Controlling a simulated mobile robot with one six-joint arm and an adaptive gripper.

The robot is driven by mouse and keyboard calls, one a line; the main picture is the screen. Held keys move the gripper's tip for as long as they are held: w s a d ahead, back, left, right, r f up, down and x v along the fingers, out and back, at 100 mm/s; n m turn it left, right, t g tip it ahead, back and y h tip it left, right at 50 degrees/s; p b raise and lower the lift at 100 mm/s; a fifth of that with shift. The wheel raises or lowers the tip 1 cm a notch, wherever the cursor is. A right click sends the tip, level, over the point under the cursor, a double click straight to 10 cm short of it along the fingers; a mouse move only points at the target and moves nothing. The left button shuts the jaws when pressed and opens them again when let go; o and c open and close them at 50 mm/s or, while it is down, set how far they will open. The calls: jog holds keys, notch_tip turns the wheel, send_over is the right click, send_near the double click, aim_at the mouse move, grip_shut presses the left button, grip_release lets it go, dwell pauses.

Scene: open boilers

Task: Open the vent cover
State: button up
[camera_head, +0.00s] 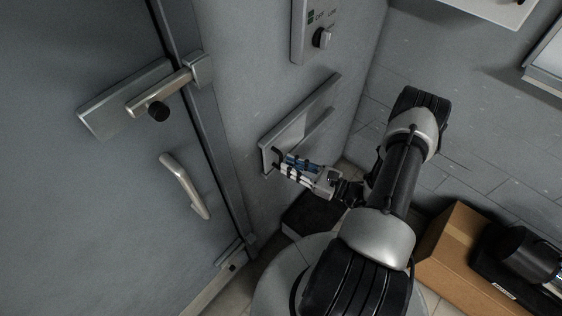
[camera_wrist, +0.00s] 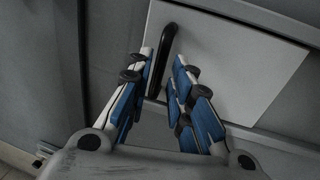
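The vent cover (camera_head: 291,131) is a flat grey panel in a rectangular frame, low on the wall near the corner. In the wrist view the cover (camera_wrist: 235,65) fills the upper right, with a black bar handle (camera_wrist: 168,45) near its left edge. My gripper (camera_head: 281,163) reaches the lower left part of the cover. In the wrist view my gripper (camera_wrist: 165,60) has its blue-and-white fingers apart, with the handle between them in the picture, nearer the left finger. I cannot tell whether they touch. The cover looks closed in its frame; my gripper hides part of its lower edge.
A large grey door (camera_head: 80,200) with a latch (camera_head: 160,92) and a curved handle (camera_head: 185,185) stands on the left. A control box with a knob (camera_head: 321,38) is above the cover. A cardboard box (camera_head: 450,245) sits on the floor at the lower right.

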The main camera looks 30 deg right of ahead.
aim_at(281, 161)
jog(key=shift+x, duration=2.05)
jog(key=shift+c, duration=0.4)
grip_shut()
